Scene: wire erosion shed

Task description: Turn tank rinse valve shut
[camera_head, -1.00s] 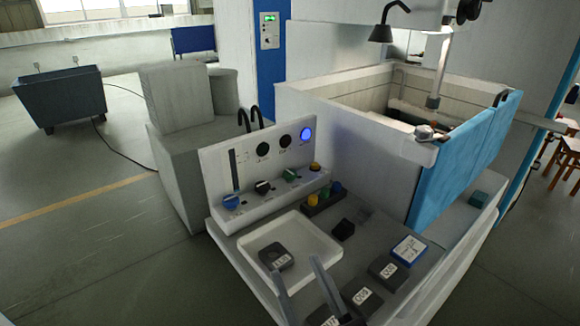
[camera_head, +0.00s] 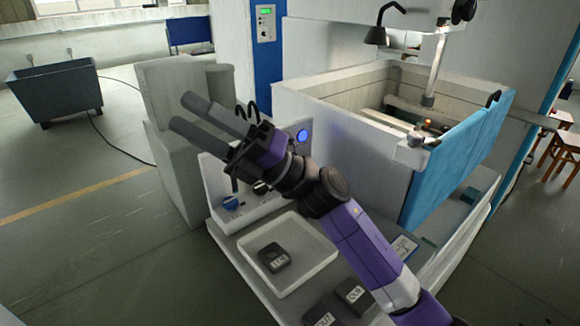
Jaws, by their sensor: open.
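The control panel (camera_head: 213,180) stands at the back of the machine's ledge, with several knobs along it. Labels are too small to read, so I cannot tell which knob is the tank rinse valve. My gripper (camera_head: 180,111) is open and empty, its two fingers pointing up and left in front of the panel top. It touches no knob that I can see. My wrist and forearm hide the panel's right part, including the green and yellow knobs.
A white tray (camera_head: 316,262) holding a dark labelled block (camera_head: 273,257) lies before the panel. More dark blocks (camera_head: 353,291) lie at the front. The tank (camera_head: 330,95) with its blue door (camera_head: 455,165) stands right. Open floor (camera_head: 90,235) lies left.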

